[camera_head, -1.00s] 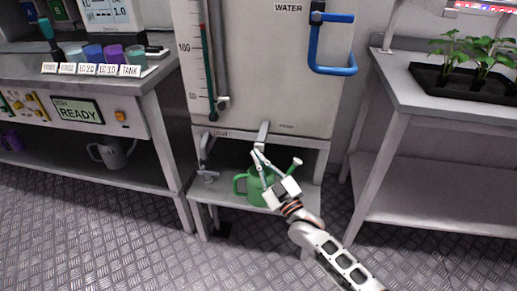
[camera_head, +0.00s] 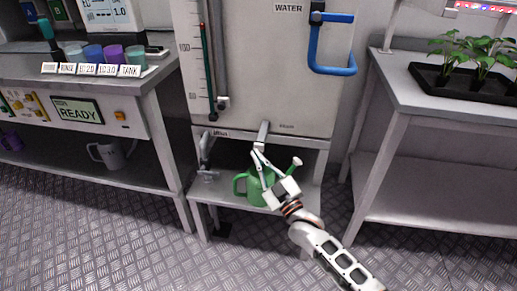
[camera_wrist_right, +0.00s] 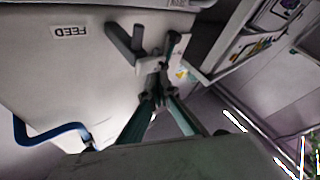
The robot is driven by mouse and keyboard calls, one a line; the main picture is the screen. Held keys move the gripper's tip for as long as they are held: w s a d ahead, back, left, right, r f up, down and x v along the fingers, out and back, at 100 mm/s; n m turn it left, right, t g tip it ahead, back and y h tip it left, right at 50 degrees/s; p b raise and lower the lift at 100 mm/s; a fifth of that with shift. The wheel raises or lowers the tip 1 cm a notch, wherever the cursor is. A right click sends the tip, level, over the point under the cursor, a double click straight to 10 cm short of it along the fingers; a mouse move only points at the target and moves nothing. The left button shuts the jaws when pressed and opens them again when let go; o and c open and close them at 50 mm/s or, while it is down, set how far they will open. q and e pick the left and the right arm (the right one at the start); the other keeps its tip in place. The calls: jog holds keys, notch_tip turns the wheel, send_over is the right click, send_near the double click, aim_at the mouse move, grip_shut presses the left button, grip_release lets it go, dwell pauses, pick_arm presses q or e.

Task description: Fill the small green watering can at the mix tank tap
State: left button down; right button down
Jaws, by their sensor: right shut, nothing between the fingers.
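The small green watering can (camera_head: 241,186) stands upright on the low shelf under the water tank, its spout pointing right. The tank's tap (camera_head: 263,132) sticks out above the can. My right gripper (camera_head: 258,150) reaches in over the can, with its fingertips just below or at this tap; whether they touch it I cannot tell. In the right wrist view the fingers (camera_wrist_right: 160,93) come together with nothing between them, close to the tap parts (camera_wrist_right: 127,44). No water stream is visible. The gripper hides part of the can. My left gripper is not in view.
The white water tank (camera_head: 255,65) has a blue handle (camera_head: 332,70) and a second tap (camera_head: 205,147) at lower left. A bench with cups and a READY display (camera_head: 77,111) stands left, a plant bench (camera_head: 440,98) right. The floor in front is clear.

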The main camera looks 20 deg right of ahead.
jog(key=shift+w+d, duration=0.1)
jog(key=shift+w+d, duration=0.15)
jog(key=shift+w, duration=0.1)
jog(key=shift+w+d, duration=0.35)
jog(key=shift+w, duration=0.15)
dwell(7.2)
